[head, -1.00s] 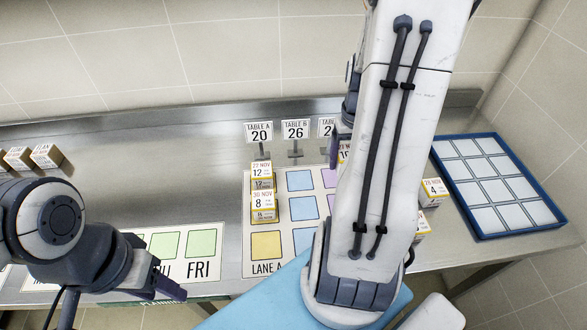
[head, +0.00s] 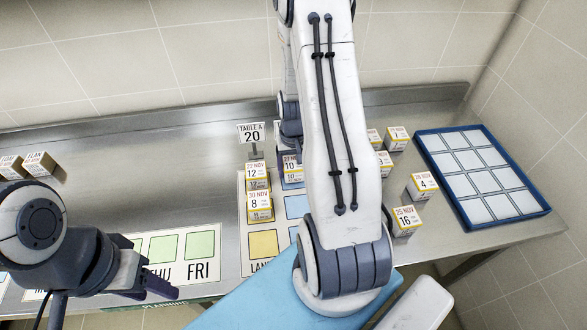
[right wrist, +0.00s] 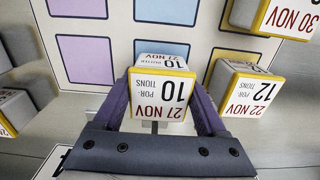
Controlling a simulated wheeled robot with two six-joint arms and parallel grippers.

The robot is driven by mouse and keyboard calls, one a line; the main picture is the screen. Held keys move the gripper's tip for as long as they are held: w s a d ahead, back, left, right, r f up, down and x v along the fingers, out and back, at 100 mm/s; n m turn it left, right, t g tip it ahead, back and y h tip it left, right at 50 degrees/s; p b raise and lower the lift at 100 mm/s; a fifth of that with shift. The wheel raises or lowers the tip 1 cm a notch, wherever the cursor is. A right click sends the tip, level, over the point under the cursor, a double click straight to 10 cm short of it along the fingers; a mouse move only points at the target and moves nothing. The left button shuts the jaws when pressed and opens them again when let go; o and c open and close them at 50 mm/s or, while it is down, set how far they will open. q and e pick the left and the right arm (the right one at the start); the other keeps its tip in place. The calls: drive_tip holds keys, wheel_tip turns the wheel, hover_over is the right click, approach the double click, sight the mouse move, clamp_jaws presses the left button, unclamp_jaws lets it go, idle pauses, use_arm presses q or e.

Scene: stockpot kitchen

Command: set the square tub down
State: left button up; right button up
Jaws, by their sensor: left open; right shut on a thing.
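The square tub (head: 292,168), white with a yellow rim and marked 27 NOV 10, is between the fingers of my right gripper (right wrist: 155,98). In the right wrist view the tub (right wrist: 158,93) faces the camera with its label upside down. It is over the back row of coloured squares, at a blue square in the column beside the 22 NOV tub (head: 256,175). I cannot tell whether its base touches the mat (right wrist: 118,50). My right arm hides much of the mat in the head view. My left gripper (head: 160,288) is open and empty at the front left.
The 30 NOV tub (head: 260,206) stands in front of the 22 NOV tub. A TABLE A sign (head: 251,134) stands behind. Several other tubs, including the 25 NOV one (head: 407,220), stand right of my arm. A blue-rimmed tray (head: 487,180) lies far right. The counter's left middle is clear.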

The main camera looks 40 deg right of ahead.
sight(293, 163)
drive_tip(key=shift+f, duration=0.55)
drive_tip(key=shift+f, duration=0.25)
drive_tip(key=o, duration=1.4)
drive_tip(key=shift+r, duration=0.1)
drive_tip(key=shift+o, duration=0.2)
drive_tip(key=shift+r, duration=0.1)
wheel_tip(293, 163, up, 12)
drive_tip(key=shift+r+b, duration=0.1)
drive_tip(key=shift+b, duration=0.5)
